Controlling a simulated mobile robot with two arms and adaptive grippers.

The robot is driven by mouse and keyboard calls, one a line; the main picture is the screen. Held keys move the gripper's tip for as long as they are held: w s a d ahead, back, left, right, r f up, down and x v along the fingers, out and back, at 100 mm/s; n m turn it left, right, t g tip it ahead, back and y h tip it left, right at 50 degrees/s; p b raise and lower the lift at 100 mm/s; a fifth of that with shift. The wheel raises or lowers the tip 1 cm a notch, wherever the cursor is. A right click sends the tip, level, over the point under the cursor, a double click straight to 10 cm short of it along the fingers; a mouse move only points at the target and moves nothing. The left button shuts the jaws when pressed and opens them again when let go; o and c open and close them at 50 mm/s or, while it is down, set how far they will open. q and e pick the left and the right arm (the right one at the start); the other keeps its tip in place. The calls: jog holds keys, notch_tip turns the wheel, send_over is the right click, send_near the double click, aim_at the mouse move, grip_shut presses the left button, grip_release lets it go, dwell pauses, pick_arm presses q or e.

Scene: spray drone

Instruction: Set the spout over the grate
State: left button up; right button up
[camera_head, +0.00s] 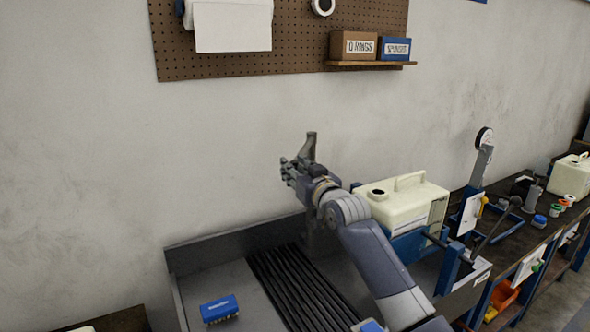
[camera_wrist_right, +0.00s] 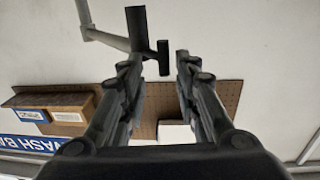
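The black slatted grate (camera_head: 305,290) lies in the grey wash basin (camera_head: 235,240) below my right arm. A grey upright fixture, apparently the spout (camera_head: 311,147), rises behind my right gripper (camera_head: 290,170), which partly hides it. In the right wrist view, a grey pipe with a dark end (camera_wrist_right: 136,28) and a short dark stub (camera_wrist_right: 163,57) show at the fingertips. My right gripper (camera_wrist_right: 157,62) is open, with the stub in line with the gap between its fingers. I cannot tell whether they touch. My left gripper is not in view.
A blue box (camera_head: 219,309) sits on the basin's left part. A cream jug (camera_head: 405,200) stands right of my right arm on a blue stand. A gauge stand (camera_head: 480,165) is farther right. A pegboard (camera_head: 290,50) with a shelf hangs on the wall.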

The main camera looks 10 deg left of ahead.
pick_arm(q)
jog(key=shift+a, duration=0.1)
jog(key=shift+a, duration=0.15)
pick_arm(e)
jog(key=v, duration=1.2)
